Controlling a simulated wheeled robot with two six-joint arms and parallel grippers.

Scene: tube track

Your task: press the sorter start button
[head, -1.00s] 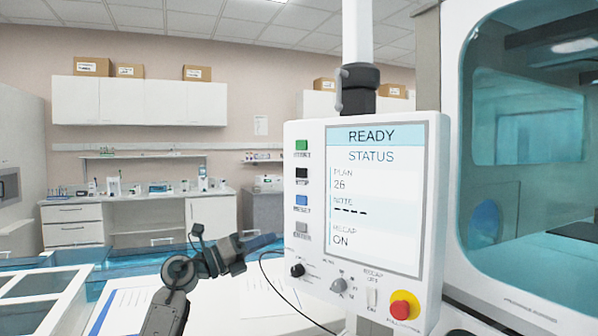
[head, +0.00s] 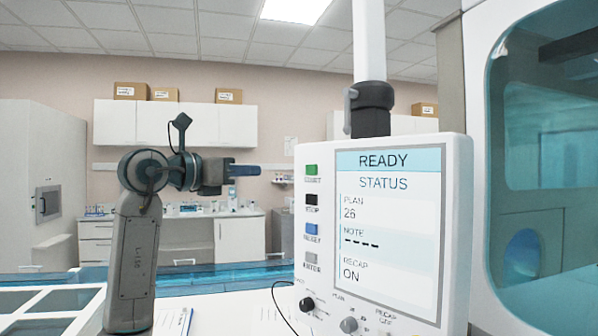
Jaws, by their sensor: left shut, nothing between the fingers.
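The sorter's control panel (head: 318,270) is a white box with a screen (head: 388,235) reading READY, STATUS, PLAN 26, RECAP ON. The green start button (head: 312,169) is at the top of the column left of the screen. Below it are a black stop button (head: 312,200), a blue reset button (head: 312,229) and a grey enter button (head: 312,258). My left gripper (head: 258,170) is shut and empty, pointing right at about the green button's height in the picture. A gap shows between its tip and the panel. My right gripper is not in view.
A black knob (head: 307,304) and a grey knob (head: 349,325) sit low on the panel. A large machine with a teal window (head: 540,200) stands at the right. A white tray (head: 60,300) lies at lower left.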

